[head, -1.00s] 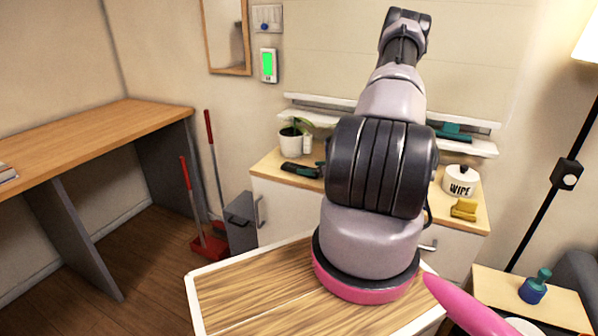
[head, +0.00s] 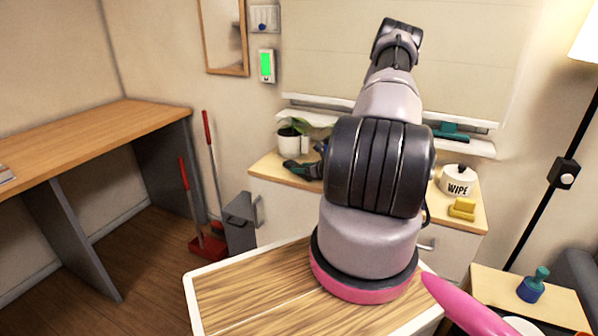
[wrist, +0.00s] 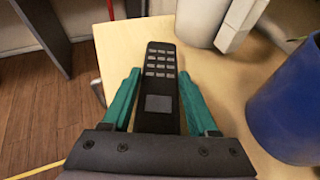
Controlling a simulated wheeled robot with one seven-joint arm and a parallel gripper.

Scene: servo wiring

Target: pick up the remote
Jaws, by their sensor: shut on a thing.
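The remote (wrist: 160,100) is black with several grey buttons and a grey patch. In the wrist view it lies lengthwise between the two teal fingers of my gripper (wrist: 159,76), over the pale wooden cabinet top. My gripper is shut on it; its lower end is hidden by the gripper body. In the head view, the gripper (head: 300,170) shows as a small dark and teal shape at the cabinet's left end, partly behind my arm. The remote cannot be made out clearly there. I cannot tell whether it is clear of the surface.
A potted plant (head: 292,138) stands just behind the gripper. A blue container (wrist: 288,108) is close on the right in the wrist view. A white WIPE tub (head: 458,182) and a yellow object (head: 462,208) are on the cabinet's right. A shelf (head: 470,145) runs behind.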

